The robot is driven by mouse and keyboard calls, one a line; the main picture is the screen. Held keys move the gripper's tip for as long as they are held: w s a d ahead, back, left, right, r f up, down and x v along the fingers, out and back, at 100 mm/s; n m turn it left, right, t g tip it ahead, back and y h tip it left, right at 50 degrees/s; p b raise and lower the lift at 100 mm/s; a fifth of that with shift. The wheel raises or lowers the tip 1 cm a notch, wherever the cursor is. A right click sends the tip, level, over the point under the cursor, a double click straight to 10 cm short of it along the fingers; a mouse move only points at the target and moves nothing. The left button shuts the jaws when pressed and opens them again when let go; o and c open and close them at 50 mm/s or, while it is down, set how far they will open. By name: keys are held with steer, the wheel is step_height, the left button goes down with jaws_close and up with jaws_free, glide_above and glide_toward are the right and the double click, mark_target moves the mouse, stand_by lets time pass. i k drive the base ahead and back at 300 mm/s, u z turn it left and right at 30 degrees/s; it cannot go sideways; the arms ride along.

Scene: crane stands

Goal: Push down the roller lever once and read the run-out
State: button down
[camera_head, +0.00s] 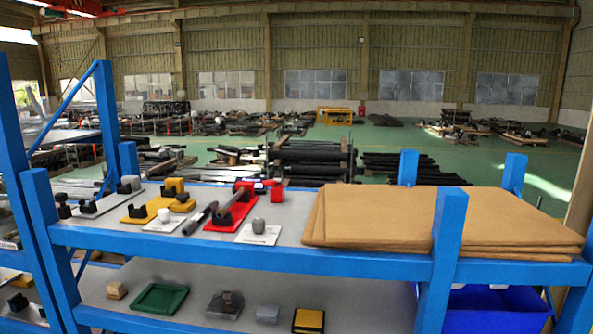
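A blue-framed rack stands in front of me; its grey upper shelf (285,235) carries small fixtures. A red base (229,214) bears a dark block and a slanted dark rod (235,201) with a red part at its upper end. A yellow base (142,210) bears black blocks. A grey base (103,203) with black blocks is at the left. I cannot tell which piece is the roller lever, and no run-out reading is legible. My gripper is not in view.
Brown sheets (395,215) cover the upper shelf's right side, behind a blue post (447,235). The lower shelf holds a green tray (160,298), a yellow-and-black block (308,320) and small boxes. A blue bin (495,308) is at lower right. A second rack stands left.

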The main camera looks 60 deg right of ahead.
mark_target(268, 183)
steer(key=z, duration=0.55)
steer(key=i, duration=0.5)
steer(key=z, duration=0.55)
